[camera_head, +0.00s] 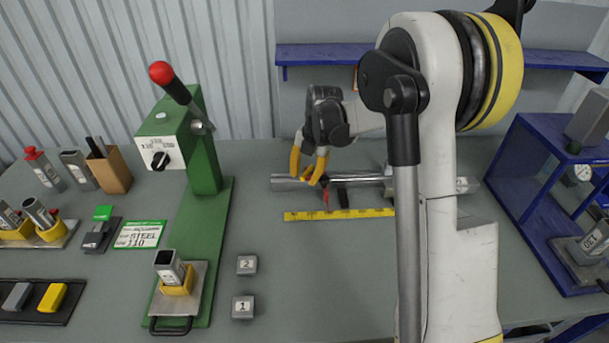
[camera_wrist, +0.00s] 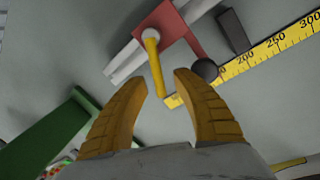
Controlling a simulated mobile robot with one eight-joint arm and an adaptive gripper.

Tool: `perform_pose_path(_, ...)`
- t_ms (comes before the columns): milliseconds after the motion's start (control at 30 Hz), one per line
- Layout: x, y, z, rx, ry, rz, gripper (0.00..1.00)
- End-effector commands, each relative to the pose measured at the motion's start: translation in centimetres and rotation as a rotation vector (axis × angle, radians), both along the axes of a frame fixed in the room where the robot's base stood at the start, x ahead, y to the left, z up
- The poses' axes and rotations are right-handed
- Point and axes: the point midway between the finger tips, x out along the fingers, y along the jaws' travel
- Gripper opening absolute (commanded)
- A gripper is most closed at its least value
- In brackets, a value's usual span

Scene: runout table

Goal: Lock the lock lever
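A red stop block (camera_wrist: 170,24) sits on a metal rail (camera_wrist: 130,60) in the wrist view. A yellow lever (camera_wrist: 155,68) runs from a round pivot on it towards the yellow ruler (camera_wrist: 275,50). A red arm with a dark ball knob (camera_wrist: 205,69) is beside it; I cannot tell for sure which is the lock lever. My gripper (camera_wrist: 160,76) is open, with the yellow lever's end between or just beyond its fingertips; contact is not clear. In the head view my gripper (camera_head: 305,179) hangs open over the rail (camera_head: 289,183), partly hiding the red stop (camera_head: 326,198).
A green press (camera_head: 205,160) with a red-knobbed handle stands left of the rail. Blocks marked 1 (camera_head: 243,307) and 2 (camera_head: 247,265) lie in front. A blue stand (camera_head: 535,200) is at right. The table between ruler and front blocks is clear.

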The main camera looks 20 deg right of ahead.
Motion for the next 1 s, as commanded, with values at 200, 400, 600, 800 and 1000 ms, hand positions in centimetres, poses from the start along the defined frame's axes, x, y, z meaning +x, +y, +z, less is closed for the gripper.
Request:
perform_pose_path(200,0.0,0.0,0.2,0.0,0.0,0.0,0.34)
perform_pose_path(400,-0.4,-0.4,2.8,0.0,0.0,0.0,0.34)
perform_pose_path(600,-1.1,-1.0,7.3,0.0,0.0,-0.001,0.34)
perform_pose_path(800,-1.5,-1.4,10.6,0.0,0.0,-0.001,0.34)
perform_pose_path(1000,-1.7,-1.6,11.8,0.0,0.0,0.0,0.34)
